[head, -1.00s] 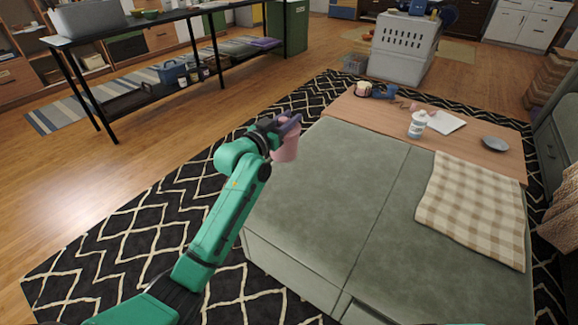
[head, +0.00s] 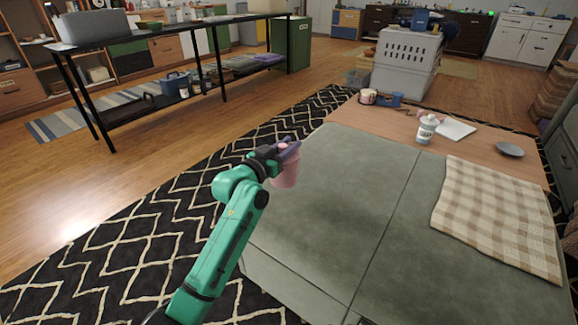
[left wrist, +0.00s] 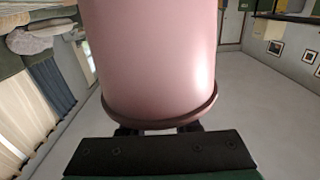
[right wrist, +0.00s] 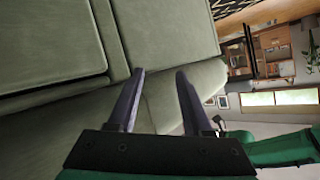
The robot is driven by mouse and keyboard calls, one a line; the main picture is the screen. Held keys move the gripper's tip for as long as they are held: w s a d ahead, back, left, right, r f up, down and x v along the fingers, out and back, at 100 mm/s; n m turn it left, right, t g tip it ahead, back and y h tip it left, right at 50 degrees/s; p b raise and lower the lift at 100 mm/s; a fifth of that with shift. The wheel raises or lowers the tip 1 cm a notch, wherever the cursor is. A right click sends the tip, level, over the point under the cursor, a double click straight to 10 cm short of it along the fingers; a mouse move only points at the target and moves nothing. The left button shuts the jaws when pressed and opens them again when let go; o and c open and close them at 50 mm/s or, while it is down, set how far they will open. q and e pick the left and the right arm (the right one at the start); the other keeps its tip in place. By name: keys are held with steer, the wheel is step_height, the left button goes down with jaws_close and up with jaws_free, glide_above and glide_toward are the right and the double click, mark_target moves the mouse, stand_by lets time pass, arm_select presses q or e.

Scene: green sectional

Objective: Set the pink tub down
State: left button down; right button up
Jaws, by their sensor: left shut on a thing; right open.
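The pink tub (head: 286,170) is in my left gripper (head: 288,150), which is shut on it near its upper part. In the head view the tub appears over the edge of the green sectional (head: 330,190), beside the patterned rug. The tub (left wrist: 155,55) fills the middle of the left wrist view and hides the fingertips there. My right gripper (right wrist: 157,72) is open and empty in the right wrist view, facing the green cushions (right wrist: 50,45). It does not show in the head view.
A wooden table (head: 395,125) behind the sectional carries a white bottle (head: 427,129), a grey dish (head: 509,149), a white sheet (head: 456,129) and a blue item (head: 388,99). A checked blanket (head: 500,215) covers the sectional's right part. The sectional's middle is bare.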

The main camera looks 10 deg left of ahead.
arm_select(q)
step_height(320, 180, down, 4)
steer(key=b, duration=0.3)
steer(key=shift+f+b, duration=0.35)
steer(key=shift+f, duration=0.05)
steer(key=shift+r, duration=0.25)
steer(key=c, duration=0.6)
jaws_free()
steer(key=shift+c, duration=0.2)
arm_select(e)
steer(key=shift+t, duration=0.5)
steer(key=f, duration=0.5)
steer(key=shift+w+d, duration=0.1)
steer(key=shift+w, duration=0.3)
steer(key=shift+r, duration=0.1)
arm_select(q)
steer(key=p+v, duration=0.2)
steer(key=v, duration=0.5)
steer(key=shift+s+p, duration=0.2)
steer(key=shift+p, duration=0.2)
arm_select(e)
step_height(320, 180, up, 3)
steer(key=shift+f+g, duration=0.15)
steer(key=shift+g, duration=0.25)
